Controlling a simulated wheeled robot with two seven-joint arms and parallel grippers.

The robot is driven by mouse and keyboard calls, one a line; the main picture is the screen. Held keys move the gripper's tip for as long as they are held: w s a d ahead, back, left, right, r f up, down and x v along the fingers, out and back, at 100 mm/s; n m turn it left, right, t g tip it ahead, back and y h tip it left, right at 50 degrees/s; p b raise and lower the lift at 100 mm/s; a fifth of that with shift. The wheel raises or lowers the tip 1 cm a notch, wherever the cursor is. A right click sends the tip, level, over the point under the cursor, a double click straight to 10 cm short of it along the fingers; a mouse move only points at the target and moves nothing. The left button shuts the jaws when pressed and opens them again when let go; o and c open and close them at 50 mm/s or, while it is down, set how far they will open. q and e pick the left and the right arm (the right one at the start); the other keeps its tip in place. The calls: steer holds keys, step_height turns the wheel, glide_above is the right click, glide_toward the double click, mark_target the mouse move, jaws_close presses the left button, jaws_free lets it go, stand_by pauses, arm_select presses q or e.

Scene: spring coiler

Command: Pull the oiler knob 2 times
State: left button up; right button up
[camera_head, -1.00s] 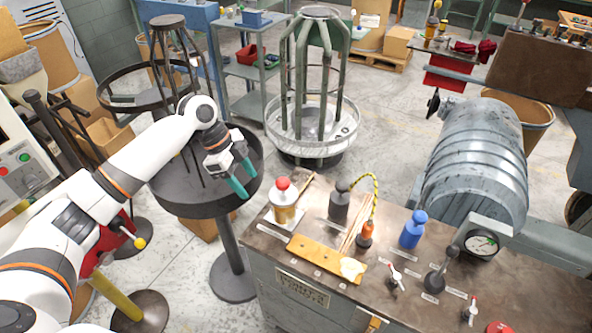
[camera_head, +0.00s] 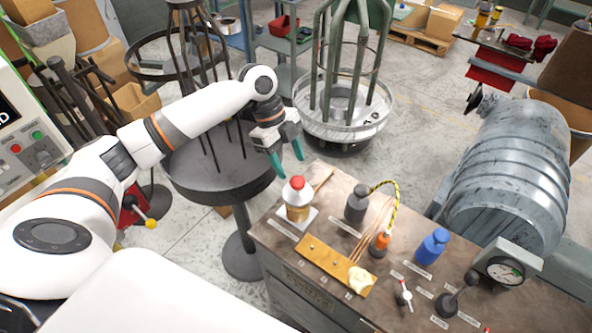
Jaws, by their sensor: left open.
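A small amber and white bottle-like unit (camera_head: 298,208) with a red knob (camera_head: 297,183) on top stands upright on a white plate at the bench's left back corner. I take it to be the oiler, but its label is too small to read. My left gripper (camera_head: 291,166) is open, with its two teal fingers pointing down. In the picture the fingertips are just above the red knob, with nothing between them. They look apart from it, though the depth gap is hard to tell. My right gripper is out of view.
The brown bench top (camera_head: 345,200) also holds a dark bottle (camera_head: 357,204), a blue bottle (camera_head: 432,246), an orange-based item with a striped hose (camera_head: 380,243), a yellow strip, small levers and a gauge (camera_head: 504,270). A round dark stand (camera_head: 225,185) is left of the bench.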

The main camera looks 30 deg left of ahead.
mark_target(297, 180)
arm_select(q)
steer(key=p+x, duration=0.1)
steer(key=x, duration=0.3)
steer(key=shift+d+f, duration=0.15)
steer(key=shift+f, duration=0.4)
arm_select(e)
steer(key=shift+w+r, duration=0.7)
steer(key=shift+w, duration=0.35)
